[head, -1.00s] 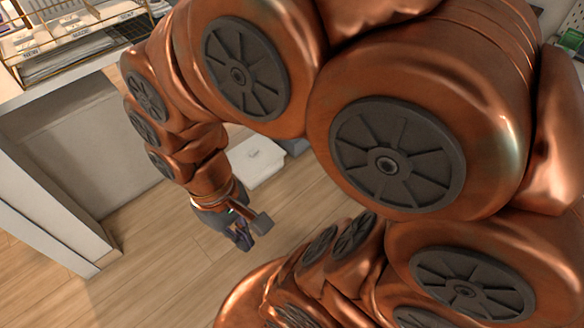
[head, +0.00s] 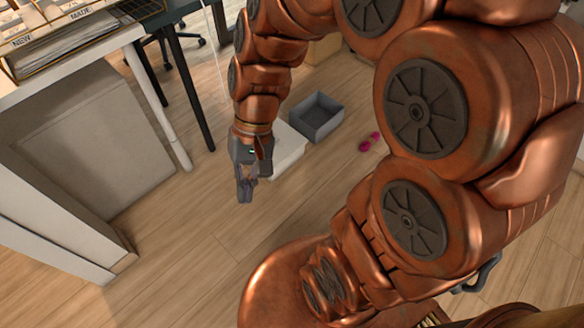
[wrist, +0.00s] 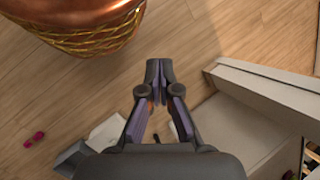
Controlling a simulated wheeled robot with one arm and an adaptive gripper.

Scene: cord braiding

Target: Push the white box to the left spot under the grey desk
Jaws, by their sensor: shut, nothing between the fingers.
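The white box (head: 289,150) lies on the wooden floor in the head view, partly hidden behind my gripper. It also shows in the wrist view (wrist: 106,131), partly covered by my gripper's body. My gripper (head: 244,196) points down, shut and empty, in front and to the left of the box; I cannot tell whether it touches it. Its fingertips meet in the wrist view (wrist: 160,68). A pale grey-white desk (head: 85,65) stands at the left, with an open space under it backed by a panel (head: 95,150). No marked spot is visible there.
A grey open bin (head: 317,116) stands just behind the white box. A pink object (head: 369,142) lies to its right. Dark desk legs (head: 190,85) and a wheeled chair are behind. The floor between my gripper and the pale desk is clear.

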